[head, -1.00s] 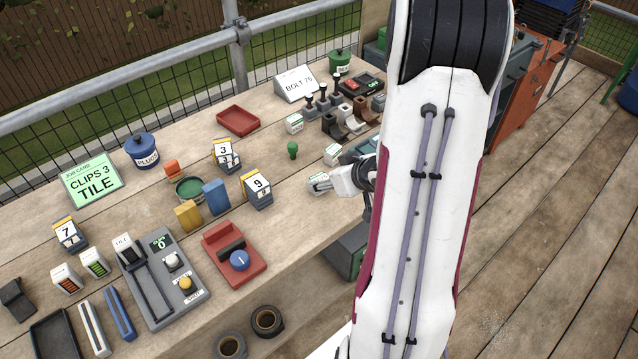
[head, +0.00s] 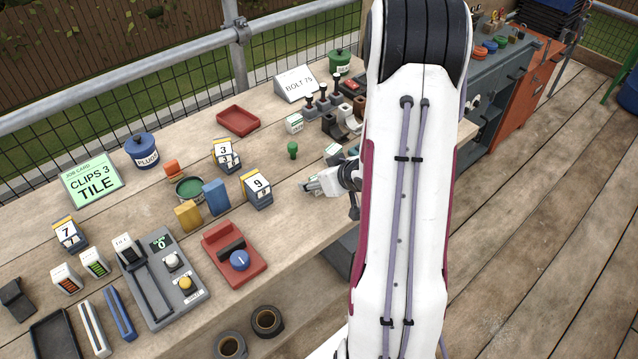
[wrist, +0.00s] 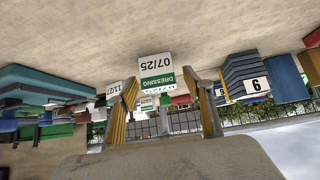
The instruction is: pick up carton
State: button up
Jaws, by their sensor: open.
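A white and green carton (wrist: 156,68) marked DRESSING 07/25 shows upside down in the wrist view, between the two fingertips of my gripper (wrist: 161,88). The fingers are open on either side of it, with yellow inner faces; I cannot tell whether they touch it. In the head view my gripper (head: 309,187) is low over the bench's front part, right of the flip counter reading 9 (head: 257,188). Something pale and green shows at its fingertips there, mostly hidden. A second carton (wrist: 114,90) marked 11/27 is beside the left finger in the wrist view.
Another carton (head: 294,123) and a green knob (head: 292,150) stand farther back on the bench. A red tray (head: 238,121) lies behind them. A blue block (head: 215,196) and a red stamp base (head: 234,254) are to the left. My arm hides the bench's right part.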

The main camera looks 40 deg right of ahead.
dwell(0.3)
jog(key=c, duration=1)
jog(key=shift+r, duration=0.15)
jog(key=shift+r, duration=4.85)
